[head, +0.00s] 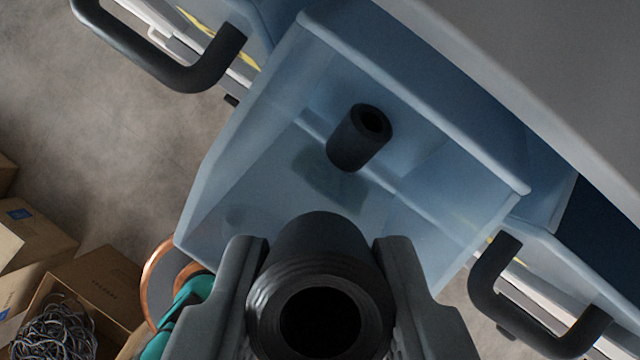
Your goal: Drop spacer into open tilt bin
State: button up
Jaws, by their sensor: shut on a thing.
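My gripper (318,285) is at the bottom centre of the head view, shut on a dark, hollow cylindrical spacer (318,240). The spacer's open round end faces the camera. The tilt bin (225,165) is a translucent light-blue bin, tipped open, in the middle of the view. The held spacer overlaps the bin's near part in the picture; how high it is above the bin I cannot tell. Another dark hollow cylinder (350,145) is inside the bin. The gripper and held spacer hide part of the bin's near edge.
Black curved handles stand at upper left (180,75) and lower right (490,290). A grey surface (560,70) fills the upper right. Cardboard boxes (85,275), one holding tangled wires (55,330), are at lower left, beside a teal and copper-coloured item (180,310). Bare floor (100,140) shows at left.

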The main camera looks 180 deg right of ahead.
aim_at(320, 246)
jog(key=shift+w, duration=0.4)
jog(key=shift+f, duration=1.75)
jog(key=shift+f, duration=0.6)
jog(key=o, duration=1)
jog(key=shift+r, duration=0.3)
jog(key=v, duration=0.8)
jog(key=shift+w+a, duration=0.1)
